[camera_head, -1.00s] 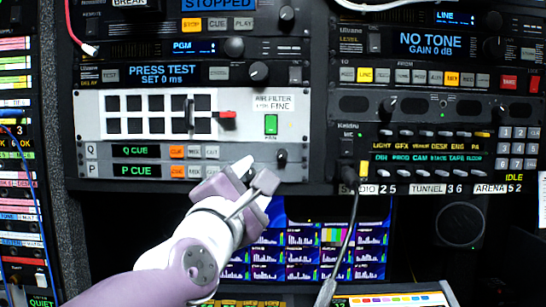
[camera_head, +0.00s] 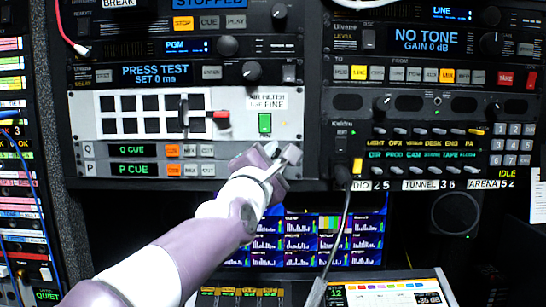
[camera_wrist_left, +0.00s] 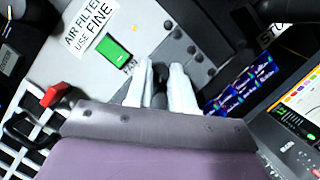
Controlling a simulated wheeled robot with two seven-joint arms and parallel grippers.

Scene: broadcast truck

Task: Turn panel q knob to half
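Panel Q is the upper row with the green "Q CUE" display (camera_head: 133,150), at the left rack in the head view. Its knob, at the right end of the row, is hidden behind my left gripper (camera_head: 278,152) in the head view. In the left wrist view, a dark round shape, likely the knob (camera_wrist_left: 160,80), shows between the two pale fingers of the left gripper (camera_wrist_left: 163,70). The fingers are apart; whether they touch it I cannot tell. The knob's pointer is not readable. My right gripper is not in view.
Panel P with its "P CUE" display (camera_head: 133,169) lies directly below. A green fan switch (camera_head: 265,123) sits just above the gripper, and a red-handled lever (camera_head: 221,121) to its left. Screens (camera_head: 310,240) are below.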

